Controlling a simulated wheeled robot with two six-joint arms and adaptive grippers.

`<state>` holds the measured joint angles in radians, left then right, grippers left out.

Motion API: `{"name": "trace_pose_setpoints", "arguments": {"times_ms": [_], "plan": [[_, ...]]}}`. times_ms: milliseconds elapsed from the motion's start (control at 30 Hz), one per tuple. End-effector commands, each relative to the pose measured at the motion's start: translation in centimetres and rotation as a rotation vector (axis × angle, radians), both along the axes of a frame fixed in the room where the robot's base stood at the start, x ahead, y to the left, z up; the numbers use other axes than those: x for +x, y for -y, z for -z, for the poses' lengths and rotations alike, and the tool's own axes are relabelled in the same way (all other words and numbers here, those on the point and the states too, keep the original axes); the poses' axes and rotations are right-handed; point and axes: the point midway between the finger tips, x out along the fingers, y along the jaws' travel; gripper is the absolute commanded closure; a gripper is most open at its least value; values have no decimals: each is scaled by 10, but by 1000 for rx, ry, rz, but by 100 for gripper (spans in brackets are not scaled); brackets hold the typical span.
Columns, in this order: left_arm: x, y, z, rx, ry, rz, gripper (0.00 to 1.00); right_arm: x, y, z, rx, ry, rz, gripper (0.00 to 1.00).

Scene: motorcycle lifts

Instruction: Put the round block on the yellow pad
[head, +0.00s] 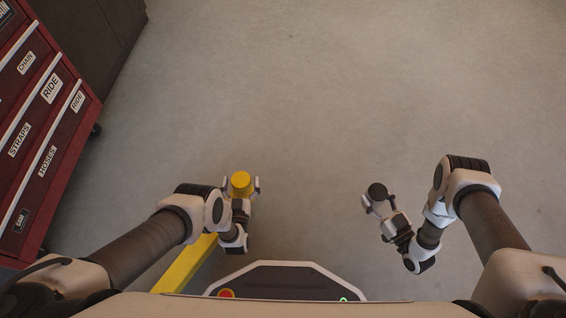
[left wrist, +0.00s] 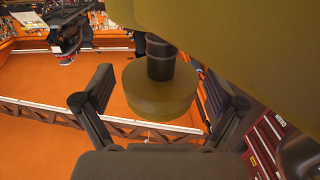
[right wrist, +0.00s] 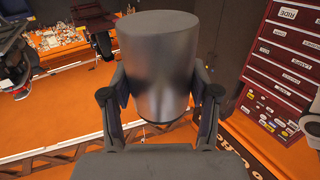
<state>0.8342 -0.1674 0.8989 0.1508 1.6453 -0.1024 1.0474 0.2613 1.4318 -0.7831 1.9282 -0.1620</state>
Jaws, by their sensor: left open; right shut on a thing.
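The round block, a dark grey cylinder (head: 377,191), is held in my right gripper (head: 379,201). In the right wrist view the block (right wrist: 157,60) sits between the two fingers, which are shut on its sides. The yellow pad (head: 241,183) is a round disc to the left in the head view. In the left wrist view the pad (left wrist: 160,92) is joined by a short black stem to a large yellow beam. My left gripper (head: 241,188) is open, with one finger on each side of the pad. The block is well apart from the pad.
A yellow lift arm (head: 187,264) runs from the lower left toward the pad. A red drawer cabinet (head: 45,130) stands at the left edge. A dark panel with a red button (head: 226,293) is at the bottom. The grey floor (head: 330,90) ahead is clear.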

Motion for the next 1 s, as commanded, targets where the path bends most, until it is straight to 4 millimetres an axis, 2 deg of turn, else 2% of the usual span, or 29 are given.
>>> {"name": "trace_pose_setpoints", "arguments": {"times_ms": [200, 367, 400, 567, 800, 1000], "plan": [[0, 0, 0, 0, 0, 0, 5, 0, 0, 0, 0, 0, 0, 85], [0, 0, 0, 0, 0, 0, 62, 0, 0, 0, 0, 1, 0, 85], [0, 0, 0, 0, 0, 0, 66, 0, 0, 0, 0, 1, 0, 85], [1, 1, 0, -1, 1, -9, 66, 0, 0, 1, 0, 1, 0, 85], [2, 1, 2, -1, 2, -176, 66, 0, 0, 13, 0, 1, 0, 85], [1, -1, 0, 1, 1, -219, 66, 0, 0, 13, 0, 1, 0, 85]]}}
